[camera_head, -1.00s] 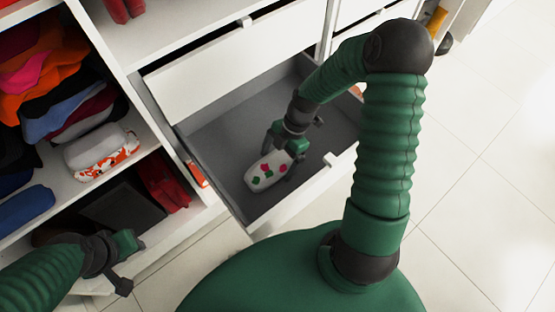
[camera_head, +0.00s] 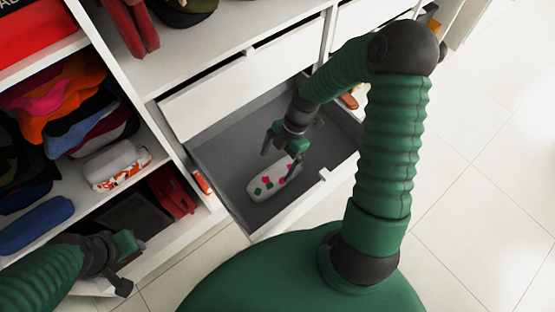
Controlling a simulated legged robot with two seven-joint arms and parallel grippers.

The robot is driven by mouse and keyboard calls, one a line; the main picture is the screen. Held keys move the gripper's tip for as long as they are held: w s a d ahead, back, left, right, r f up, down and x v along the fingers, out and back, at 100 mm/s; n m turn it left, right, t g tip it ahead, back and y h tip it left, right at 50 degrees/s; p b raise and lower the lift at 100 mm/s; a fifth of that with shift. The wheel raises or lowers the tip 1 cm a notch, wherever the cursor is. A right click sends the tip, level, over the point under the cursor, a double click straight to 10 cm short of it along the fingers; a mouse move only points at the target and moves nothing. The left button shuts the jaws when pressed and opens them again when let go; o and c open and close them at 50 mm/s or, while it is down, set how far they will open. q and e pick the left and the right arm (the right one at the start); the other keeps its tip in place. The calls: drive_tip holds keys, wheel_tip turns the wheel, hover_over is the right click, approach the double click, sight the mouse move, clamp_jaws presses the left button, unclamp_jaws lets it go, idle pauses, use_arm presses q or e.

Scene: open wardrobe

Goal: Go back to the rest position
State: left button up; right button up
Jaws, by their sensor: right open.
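My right gripper (camera_head: 280,160) is open over the pulled-out drawer (camera_head: 222,157) of the wardrobe. A white case with pink and green spots (camera_head: 262,186) lies on the grey drawer floor just below the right gripper's fingers. One finger overlaps the case's right end in the picture; I cannot tell whether they touch. My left gripper (camera_head: 130,262) is at the lower left, in front of the lower shelf. I cannot tell whether its jaws are open or shut.
Shelves at the left hold folded clothes (camera_head: 70,115), a white case with an orange pattern (camera_head: 115,165), a blue case (camera_head: 35,225) and a red item (camera_head: 172,190). A closed drawer front (camera_head: 240,90) sits above the open drawer. Tiled floor (camera_head: 480,180) at the right is clear.

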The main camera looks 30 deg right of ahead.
drive_tip(key=s+a+r+m+t+h+p, duration=0.1)
drive_tip(key=s+a+r+m+h+p, duration=0.1)
drive_tip(key=r+m, duration=0.6)
drive_tip(key=s+a+r+m+t+h+p, duration=0.2)
drive_tip(key=a+r+m+p, duration=0.1)
drive_tip(key=r+m, duration=0.5)
drive_tip(key=m+p, duration=0.1)
drive_tip(key=m, duration=0.1)
drive_tip(key=shift+s+r+m+h, duration=0.2)
drive_tip(key=shift+m+h, duration=0.1)
drive_tip(key=shift+m, duration=0.1)
drive_tip(key=shift+a, duration=0.25)
